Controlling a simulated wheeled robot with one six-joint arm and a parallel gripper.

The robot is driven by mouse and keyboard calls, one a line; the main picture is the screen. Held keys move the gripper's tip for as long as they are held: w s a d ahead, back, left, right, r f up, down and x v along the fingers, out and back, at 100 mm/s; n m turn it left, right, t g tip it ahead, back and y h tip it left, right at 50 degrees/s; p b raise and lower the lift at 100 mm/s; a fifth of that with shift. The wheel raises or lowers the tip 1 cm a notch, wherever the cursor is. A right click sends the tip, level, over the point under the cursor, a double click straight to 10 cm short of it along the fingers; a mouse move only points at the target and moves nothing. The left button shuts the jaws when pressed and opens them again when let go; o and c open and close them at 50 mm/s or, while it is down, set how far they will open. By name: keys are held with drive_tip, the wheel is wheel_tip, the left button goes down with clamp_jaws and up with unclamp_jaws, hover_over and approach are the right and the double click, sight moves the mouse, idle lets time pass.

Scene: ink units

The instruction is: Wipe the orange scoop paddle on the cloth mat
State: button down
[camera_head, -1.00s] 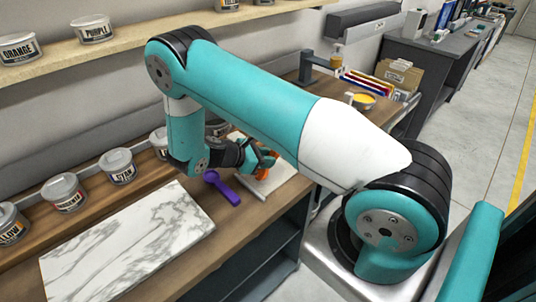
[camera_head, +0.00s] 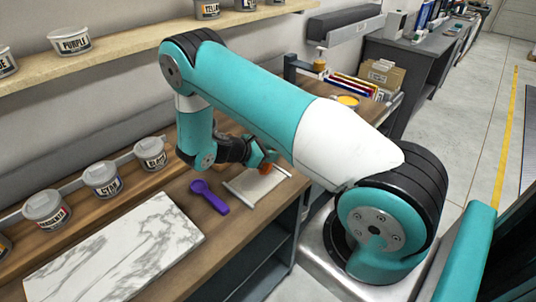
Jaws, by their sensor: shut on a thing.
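My gripper (camera_head: 262,158) is shut on the orange scoop paddle (camera_head: 266,169). Only a small orange part of the paddle shows; the rest is hidden behind the gripper and arm. The paddle is over the far side of the pale cloth mat (camera_head: 257,188), close to its surface; I cannot tell whether it touches. The mat lies flat on the wooden bench, right of the purple scoop.
A purple scoop (camera_head: 209,196) lies between the mat and a white marble slab (camera_head: 115,252). Grey-lidded ink cans, such as the cyan one (camera_head: 103,179), stand along the back. A bowl of yellow ink (camera_head: 347,101) is at the bench's far end.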

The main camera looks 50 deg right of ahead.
drive_tip(key=shift+r+p, duration=2.4)
drive_tip(key=shift+r, duration=1.4)
